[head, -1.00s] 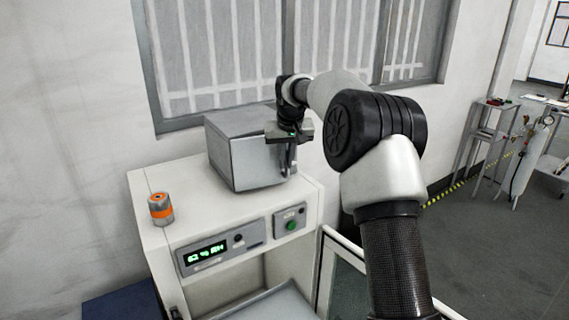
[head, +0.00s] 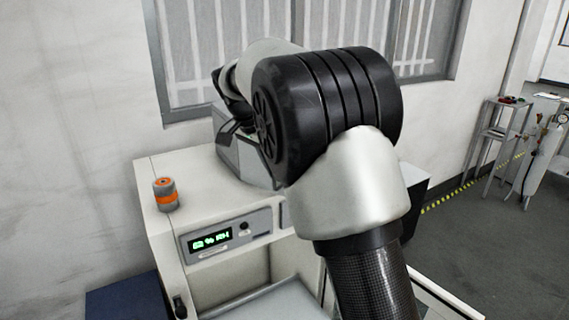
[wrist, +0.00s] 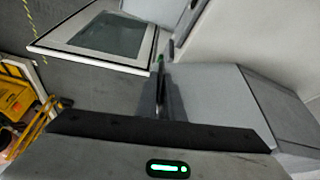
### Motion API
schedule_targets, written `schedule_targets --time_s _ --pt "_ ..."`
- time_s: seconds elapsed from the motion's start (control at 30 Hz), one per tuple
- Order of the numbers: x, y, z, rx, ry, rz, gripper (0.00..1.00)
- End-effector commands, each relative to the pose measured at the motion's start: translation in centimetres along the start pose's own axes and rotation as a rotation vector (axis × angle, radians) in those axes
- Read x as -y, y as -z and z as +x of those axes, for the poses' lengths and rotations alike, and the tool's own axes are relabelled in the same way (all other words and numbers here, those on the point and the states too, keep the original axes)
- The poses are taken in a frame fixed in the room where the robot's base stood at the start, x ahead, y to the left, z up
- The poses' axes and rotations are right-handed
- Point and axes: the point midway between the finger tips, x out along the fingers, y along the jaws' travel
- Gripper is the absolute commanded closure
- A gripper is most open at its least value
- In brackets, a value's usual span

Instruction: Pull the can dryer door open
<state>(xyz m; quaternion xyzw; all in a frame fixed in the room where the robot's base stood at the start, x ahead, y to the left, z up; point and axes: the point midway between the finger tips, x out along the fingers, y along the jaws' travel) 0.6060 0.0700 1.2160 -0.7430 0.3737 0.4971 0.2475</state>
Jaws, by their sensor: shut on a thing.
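The can dryer (head: 226,150) is a grey metal box on top of the white cabinet. In the head view my arm hides its front and most of its body. In the wrist view a flat grey panel (wrist: 215,100), which looks like the dryer's door, fills the middle right, with a darker side face beyond it. My gripper (wrist: 160,88) is shut at the left edge of this panel, seemingly on the door's handle; the exact contact is hard to see. How far the door stands open cannot be told.
An orange-banded grey container (head: 165,194) stands on the white cabinet (head: 150,215). A white-framed glass door (wrist: 100,40) stands out below. A dark surface (head: 415,190) shows right of my arm, partly hidden. A yellow object (wrist: 15,100) is far left.

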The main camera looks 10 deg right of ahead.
Motion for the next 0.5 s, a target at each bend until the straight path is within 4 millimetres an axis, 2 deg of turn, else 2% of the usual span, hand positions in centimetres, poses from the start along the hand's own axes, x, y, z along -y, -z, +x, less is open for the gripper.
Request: schedule_targets --time_s 0.27,0.5 --pt "0.6 -2.8 -1.3 -0.001 -0.075 0.181 1.00" --pt "1.0 -4.1 -1.9 0.000 -0.075 0.187 1.00"
